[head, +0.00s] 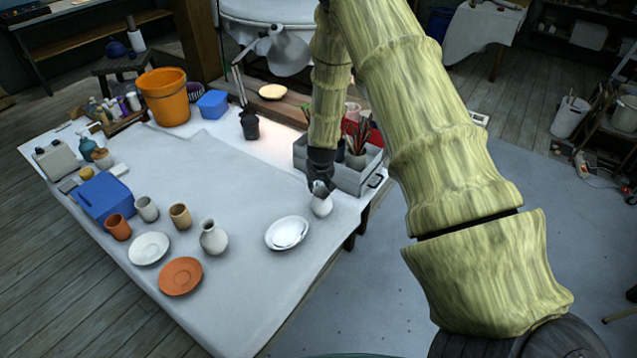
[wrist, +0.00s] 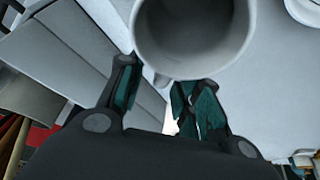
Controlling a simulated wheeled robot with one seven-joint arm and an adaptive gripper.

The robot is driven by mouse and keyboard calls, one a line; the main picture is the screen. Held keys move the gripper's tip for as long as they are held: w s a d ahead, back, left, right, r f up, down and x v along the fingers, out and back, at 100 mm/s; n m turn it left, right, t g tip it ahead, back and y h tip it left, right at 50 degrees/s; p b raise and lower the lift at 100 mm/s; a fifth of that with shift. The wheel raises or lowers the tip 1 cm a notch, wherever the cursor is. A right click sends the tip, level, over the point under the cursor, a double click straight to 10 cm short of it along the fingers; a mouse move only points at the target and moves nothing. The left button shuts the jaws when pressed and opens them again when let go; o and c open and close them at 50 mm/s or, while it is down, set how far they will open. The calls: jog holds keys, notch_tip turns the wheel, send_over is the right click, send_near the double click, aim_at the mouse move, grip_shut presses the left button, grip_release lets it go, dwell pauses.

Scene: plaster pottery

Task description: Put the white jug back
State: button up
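The white jug (head: 322,206) is directly below my gripper (head: 321,184) in the head view, at the table's right edge beside the grey box. In the wrist view, a pale round vessel with its mouth facing the camera (wrist: 195,40) lies just past my gripper (wrist: 155,82). The two dark fingers with green pads stand apart. A small pale part of the vessel, perhaps its handle, shows at the gap between them. I see no clear grip on it. I cannot tell whether the jug touches the table.
A saucer (head: 288,233) lies left of the jug. A second white vessel (head: 213,238), an orange plate (head: 180,276), cups and a blue box (head: 103,198) stand farther left. The grey box (head: 350,177) holding pots is close to my gripper. The table's middle is clear.

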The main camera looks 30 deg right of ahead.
jog(key=b+v, duration=0.3)
jog(key=v, duration=0.9)
dwell(0.5)
